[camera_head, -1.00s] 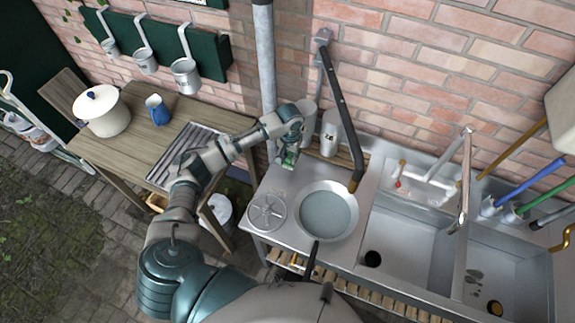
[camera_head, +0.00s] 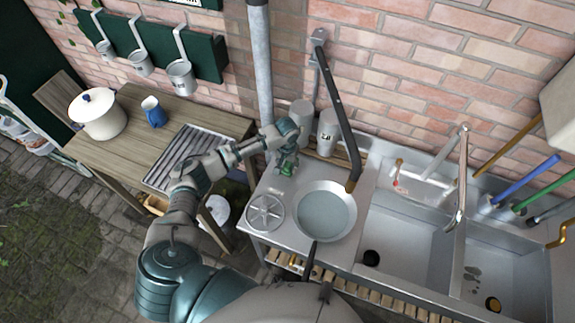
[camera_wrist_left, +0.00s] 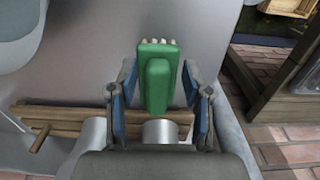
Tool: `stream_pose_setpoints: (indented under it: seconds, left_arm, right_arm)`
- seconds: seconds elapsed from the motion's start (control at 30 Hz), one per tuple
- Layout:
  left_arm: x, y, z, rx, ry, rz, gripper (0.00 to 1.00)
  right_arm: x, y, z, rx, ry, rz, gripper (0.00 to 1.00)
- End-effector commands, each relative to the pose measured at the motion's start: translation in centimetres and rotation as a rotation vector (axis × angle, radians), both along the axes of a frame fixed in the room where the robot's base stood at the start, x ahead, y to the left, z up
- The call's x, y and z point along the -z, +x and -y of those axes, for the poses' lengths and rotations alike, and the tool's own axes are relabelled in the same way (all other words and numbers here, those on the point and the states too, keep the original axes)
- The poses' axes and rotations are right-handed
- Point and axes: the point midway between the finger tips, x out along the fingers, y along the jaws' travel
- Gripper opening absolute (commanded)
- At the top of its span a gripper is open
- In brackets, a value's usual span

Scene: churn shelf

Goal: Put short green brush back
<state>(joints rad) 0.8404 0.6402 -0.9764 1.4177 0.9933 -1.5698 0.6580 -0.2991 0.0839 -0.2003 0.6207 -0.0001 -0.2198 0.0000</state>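The short green brush (camera_wrist_left: 158,75) is upright between the two fingers of my left gripper (camera_wrist_left: 160,85) in the left wrist view. Its pale bristle tips show at the top edge. Whether the brush touches the counter is not clear. My right gripper is not in view.
A pan (camera_head: 325,211) is set in the counter (camera_head: 290,228) beside a round drain plate (camera_head: 264,212). Grey canisters (camera_head: 328,130) and a grey pipe (camera_head: 260,70) stand close behind the gripper. Blue and green handles (camera_head: 525,181) stand by the sinks. A wooden table (camera_head: 140,145) is left.

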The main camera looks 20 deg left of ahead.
Motion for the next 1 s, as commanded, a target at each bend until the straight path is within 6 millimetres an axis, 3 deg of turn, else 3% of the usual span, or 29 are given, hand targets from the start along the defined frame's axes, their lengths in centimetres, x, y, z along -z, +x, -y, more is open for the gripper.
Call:
stream_pose_setpoints:
  seconds: [0.27, 0.7, 1.0]
  left_arm:
    - [-1.2, 0.1, 0.1, 0.000, -0.001, 0.004, 0.49]
    - [-10.3, 0.1, 0.0, 0.000, -0.002, 0.003, 0.49]
    - [-12.2, 0.0, 0.0, 0.000, 0.000, 0.000, 0.49]
  right_arm:
    - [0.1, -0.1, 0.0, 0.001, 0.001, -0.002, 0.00]
    - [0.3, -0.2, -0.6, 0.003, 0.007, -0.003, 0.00]
    - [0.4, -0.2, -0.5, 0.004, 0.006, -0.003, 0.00]
